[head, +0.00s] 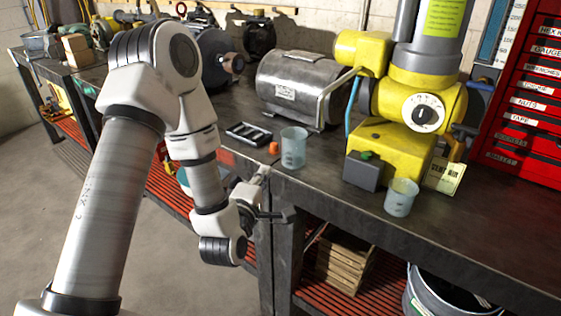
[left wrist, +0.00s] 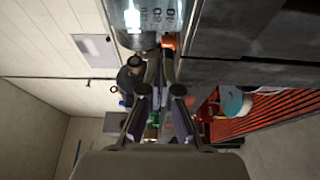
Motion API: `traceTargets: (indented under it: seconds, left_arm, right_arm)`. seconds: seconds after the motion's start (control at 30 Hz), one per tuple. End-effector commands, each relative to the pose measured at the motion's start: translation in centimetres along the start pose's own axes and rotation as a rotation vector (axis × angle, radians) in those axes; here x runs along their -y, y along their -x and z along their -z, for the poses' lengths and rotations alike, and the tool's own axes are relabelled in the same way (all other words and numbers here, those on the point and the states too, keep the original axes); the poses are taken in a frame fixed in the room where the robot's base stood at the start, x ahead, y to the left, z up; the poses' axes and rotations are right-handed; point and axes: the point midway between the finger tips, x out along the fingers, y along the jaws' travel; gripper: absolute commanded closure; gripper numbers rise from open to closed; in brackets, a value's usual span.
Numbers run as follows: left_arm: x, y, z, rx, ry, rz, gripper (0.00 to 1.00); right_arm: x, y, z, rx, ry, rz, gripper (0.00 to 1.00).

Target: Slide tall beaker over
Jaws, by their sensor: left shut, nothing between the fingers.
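The tall beaker (head: 293,148) is clear, bluish and upright on the dark workbench (head: 330,180), near its front edge. In the left wrist view the marked glass of a beaker (left wrist: 150,15) shows at the top, cut off by the frame. My left gripper (head: 288,215) is at the bench's front edge, lower in the picture than the tall beaker. My right gripper is not in view.
A shorter beaker (head: 401,197) stands to the right, by a yellow machine (head: 390,150). A small orange thing (head: 274,148) and a dark slotted tray (head: 249,134) lie left of the tall beaker. A grey motor (head: 297,88) is behind. Bench surface between the beakers is partly clear.

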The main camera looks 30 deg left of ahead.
Motion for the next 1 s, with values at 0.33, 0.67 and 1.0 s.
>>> traceTargets:
  seconds: [0.33, 0.67, 1.0]
  left_arm:
    - [1.1, -2.0, 0.1, -0.001, 0.001, -0.006, 1.00]
    - [0.0, -8.2, 0.0, 0.000, -0.003, 0.001, 1.00]
    - [0.1, -9.6, 0.0, 0.002, -0.002, 0.003, 1.00]
  right_arm:
    - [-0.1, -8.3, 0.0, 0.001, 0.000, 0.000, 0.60]
    - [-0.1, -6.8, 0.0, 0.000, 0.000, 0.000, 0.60]
    - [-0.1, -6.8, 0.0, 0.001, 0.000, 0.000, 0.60]
